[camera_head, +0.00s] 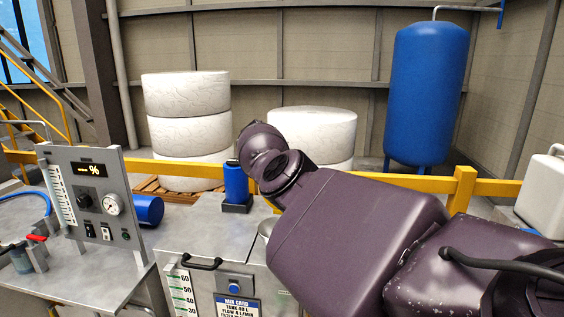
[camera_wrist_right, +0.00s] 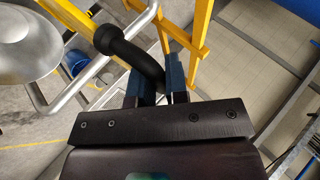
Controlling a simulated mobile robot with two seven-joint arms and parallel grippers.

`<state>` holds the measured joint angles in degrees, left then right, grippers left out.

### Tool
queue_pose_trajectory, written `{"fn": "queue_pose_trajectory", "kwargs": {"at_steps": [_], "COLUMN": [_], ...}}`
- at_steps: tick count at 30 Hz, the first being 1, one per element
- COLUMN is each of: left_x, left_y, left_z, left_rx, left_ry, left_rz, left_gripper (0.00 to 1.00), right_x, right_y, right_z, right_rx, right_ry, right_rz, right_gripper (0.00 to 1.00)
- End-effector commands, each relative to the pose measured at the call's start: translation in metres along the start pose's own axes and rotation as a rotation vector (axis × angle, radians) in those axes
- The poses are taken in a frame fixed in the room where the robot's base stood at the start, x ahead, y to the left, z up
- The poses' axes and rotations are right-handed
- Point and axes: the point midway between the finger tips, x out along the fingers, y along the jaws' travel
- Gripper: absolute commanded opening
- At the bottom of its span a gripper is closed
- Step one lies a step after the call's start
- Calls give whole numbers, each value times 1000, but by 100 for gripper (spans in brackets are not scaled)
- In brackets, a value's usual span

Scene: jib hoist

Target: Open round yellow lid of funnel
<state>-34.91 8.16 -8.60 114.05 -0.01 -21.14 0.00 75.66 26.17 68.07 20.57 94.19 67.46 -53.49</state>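I see no round yellow lid in either view. A round silver metal piece, possibly part of the funnel, shows at the upper left of the right wrist view (camera_wrist_right: 28,38). A rounded silver edge also shows on the tank, partly behind my arm, in the head view (camera_head: 267,228). My right gripper (camera_wrist_right: 160,78) has two blue-padded fingers. A black curved bar with a round end (camera_wrist_right: 112,42) runs down to the fingers and seems to lie between them; I cannot tell whether they grip it. My right arm hides this gripper in the head view. My left gripper is not in view.
A grey mix tank (camera_head: 205,225) has a black handle (camera_head: 202,263) in front. A blue bottle (camera_head: 235,184) stands on it. A control panel (camera_head: 95,195) is at left. A yellow rail (camera_head: 400,181) runs behind; silver tubing (camera_wrist_right: 95,100) passes close to my right gripper.

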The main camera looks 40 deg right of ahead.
Motion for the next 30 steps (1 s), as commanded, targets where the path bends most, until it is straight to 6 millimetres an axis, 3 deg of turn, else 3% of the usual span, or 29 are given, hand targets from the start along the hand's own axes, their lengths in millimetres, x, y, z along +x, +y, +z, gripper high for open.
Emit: {"fn": "queue_pose_trajectory", "kwargs": {"at_steps": [1,5,17,25,30], "left_x": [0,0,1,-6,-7], "left_y": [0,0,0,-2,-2], "left_z": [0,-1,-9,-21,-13], "left_rx": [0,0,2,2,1], "left_ry": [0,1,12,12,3], "left_rz": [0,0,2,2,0], "left_gripper": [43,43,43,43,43], "right_x": [0,0,-6,-30,-51], "right_y": [0,0,-1,-1,0], "right_z": [0,0,0,0,1], "right_rx": [0,0,0,1,2], "right_ry": [1,1,-1,0,-1], "right_rz": [0,0,-1,0,-1], "right_gripper": [19,39,39,39,39]}}
